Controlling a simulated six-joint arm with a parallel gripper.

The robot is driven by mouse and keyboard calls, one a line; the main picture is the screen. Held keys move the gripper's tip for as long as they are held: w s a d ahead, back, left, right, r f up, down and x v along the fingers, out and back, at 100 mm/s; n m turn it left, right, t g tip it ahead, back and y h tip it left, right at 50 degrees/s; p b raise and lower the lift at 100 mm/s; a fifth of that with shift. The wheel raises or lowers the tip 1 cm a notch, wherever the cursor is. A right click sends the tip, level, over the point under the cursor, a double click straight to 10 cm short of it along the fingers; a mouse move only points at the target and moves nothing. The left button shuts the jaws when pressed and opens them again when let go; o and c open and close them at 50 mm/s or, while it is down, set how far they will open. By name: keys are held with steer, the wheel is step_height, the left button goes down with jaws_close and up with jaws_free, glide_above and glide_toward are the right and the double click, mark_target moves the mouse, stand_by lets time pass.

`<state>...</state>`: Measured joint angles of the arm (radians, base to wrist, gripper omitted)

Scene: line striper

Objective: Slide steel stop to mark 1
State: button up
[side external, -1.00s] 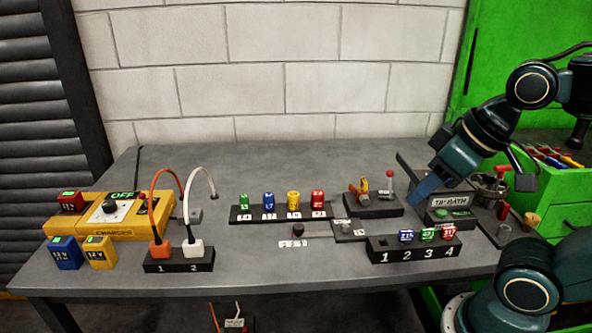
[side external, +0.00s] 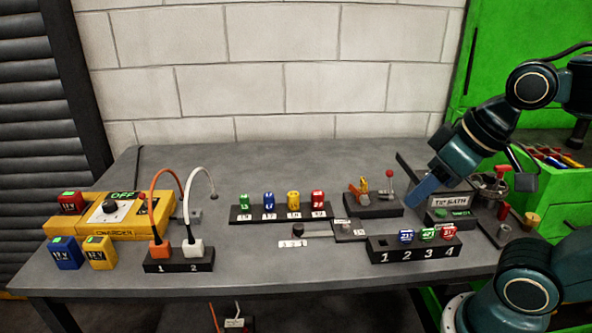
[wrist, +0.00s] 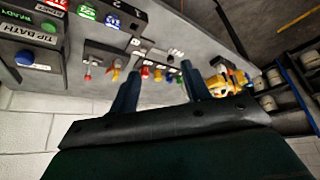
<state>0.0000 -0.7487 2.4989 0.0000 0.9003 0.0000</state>
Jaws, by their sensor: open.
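My gripper (side external: 424,192) hangs at the right of the bench, above and behind the tip bath block (side external: 449,201). Its two fingers are apart and empty in the wrist view (wrist: 160,74). A thin grey rail (side external: 318,234) lies mid-bench, with a dark round knob (side external: 297,230) at its left end and a dark labelled block (side external: 349,231) at its right. A small white marked plate (side external: 293,244) lies in front of the knob; its marks are too small to read surely. I cannot tell which part is the steel stop. My gripper is well apart from the rail.
A black rack (side external: 413,252) numbered 1 to 4 stands in front of the tip bath. Behind the rail is a row of coloured blocks (side external: 281,214), with a lever block (side external: 373,206) to its right. A yellow charger (side external: 110,215) and cabled sockets (side external: 178,262) stand left.

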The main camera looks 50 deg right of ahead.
steer(key=g, duration=0.6)
glide_above(299, 226)
step_height(299, 226, down, 6)
steer(key=shift+w+r, duration=0.1)
steer(key=shift+r, duration=0.05)
step_height(299, 226, down, 14)
steer(key=shift+r, duration=0.1)
stand_by(0.6)
jaws_close()
